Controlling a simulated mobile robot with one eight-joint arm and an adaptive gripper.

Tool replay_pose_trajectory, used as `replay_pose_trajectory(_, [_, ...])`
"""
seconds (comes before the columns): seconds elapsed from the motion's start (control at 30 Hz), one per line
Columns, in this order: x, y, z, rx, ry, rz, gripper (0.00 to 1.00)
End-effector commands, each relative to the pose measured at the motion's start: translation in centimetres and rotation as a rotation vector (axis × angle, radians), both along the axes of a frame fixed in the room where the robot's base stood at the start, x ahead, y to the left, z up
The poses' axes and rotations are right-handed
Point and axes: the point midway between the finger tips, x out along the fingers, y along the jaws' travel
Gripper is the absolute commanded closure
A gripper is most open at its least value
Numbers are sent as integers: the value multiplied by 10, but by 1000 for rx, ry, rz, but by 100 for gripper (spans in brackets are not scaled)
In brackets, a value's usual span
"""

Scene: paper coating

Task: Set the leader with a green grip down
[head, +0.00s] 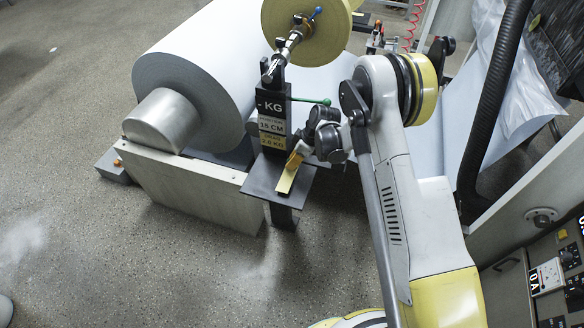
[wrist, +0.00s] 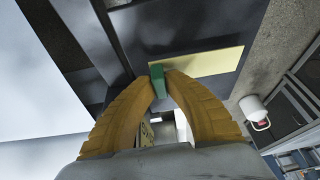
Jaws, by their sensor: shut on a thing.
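The leader (head: 287,181) is a flat pale yellow strip with a green grip at one end. In the wrist view the strip (wrist: 212,60) runs to the right from the green grip (wrist: 157,82). My gripper (head: 298,153) has its curved yellow fingers shut on the green grip, as the wrist view (wrist: 158,76) shows. The strip lies over a dark plate (head: 262,185) on a post beside the roll stand. I cannot tell whether it touches the plate. The green grip is hidden in the head view.
A large white paper roll (head: 200,75) sits on a metal stand (head: 180,185) at the left. A yellow roll (head: 300,25) is above the post. A green-handled lever (head: 312,101) sticks out near my wrist. A machine panel (head: 545,277) stands at the right.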

Motion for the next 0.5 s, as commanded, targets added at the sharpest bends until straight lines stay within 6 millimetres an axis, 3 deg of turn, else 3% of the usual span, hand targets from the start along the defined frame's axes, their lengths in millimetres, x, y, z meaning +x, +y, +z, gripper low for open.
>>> replay_pose_trajectory(0.03, [0, 0, -13, 0, 0, 0, 100])
replay_pose_trajectory(0.1, [0, 0, -19, 0, 0, 0, 100])
replay_pose_trajectory(0.43, [0, 0, -19, 0, 0, 0, 100])
replay_pose_trajectory(0.5, [0, 0, -19, 0, 0, 0, 72])
